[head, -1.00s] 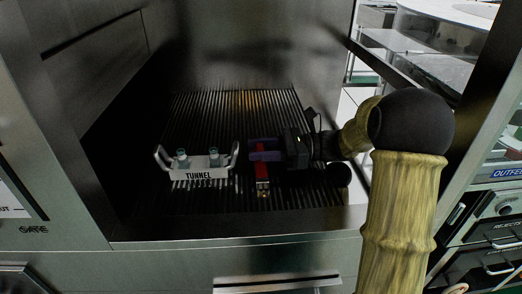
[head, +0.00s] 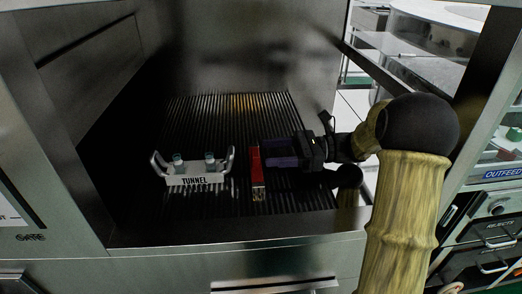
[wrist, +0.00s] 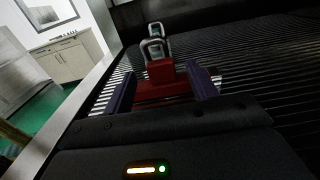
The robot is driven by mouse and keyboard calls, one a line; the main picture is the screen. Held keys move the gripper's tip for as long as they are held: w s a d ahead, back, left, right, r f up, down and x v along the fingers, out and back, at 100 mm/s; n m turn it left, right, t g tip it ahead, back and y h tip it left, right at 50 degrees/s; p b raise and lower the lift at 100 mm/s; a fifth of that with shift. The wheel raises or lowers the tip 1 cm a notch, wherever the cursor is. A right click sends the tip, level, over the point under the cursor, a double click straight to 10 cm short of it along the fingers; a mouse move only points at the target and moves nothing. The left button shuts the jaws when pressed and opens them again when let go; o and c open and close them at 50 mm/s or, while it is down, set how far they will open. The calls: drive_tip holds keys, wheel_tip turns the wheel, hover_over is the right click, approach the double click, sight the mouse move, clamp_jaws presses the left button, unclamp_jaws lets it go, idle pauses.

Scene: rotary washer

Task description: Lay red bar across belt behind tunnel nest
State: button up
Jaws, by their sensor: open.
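The red bar (head: 257,172) lies on the ribbed belt (head: 205,112), to the right of the tunnel nest and apart from it. It runs from near to far in the head view, with a pale near end. In the wrist view the red bar (wrist: 162,88) shows ahead, between the finger outlines. The white tunnel nest (head: 195,179) holds two small vials and has a raised handle at each end; its handles show beyond the bar in the wrist view (wrist: 155,48). My gripper (head: 267,154) is open, just right of the bar, fingers pointing left toward it.
A dark metal housing wall (head: 90,110) stands left of the belt, and a front ledge (head: 230,228) borders the near side. Belt behind the nest and bar is clear. A cabinet (wrist: 68,60) stands outside, beyond the opening.

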drive_tip(key=shift+d, duration=1.4)
drive_tip(key=shift+a, duration=0.1)
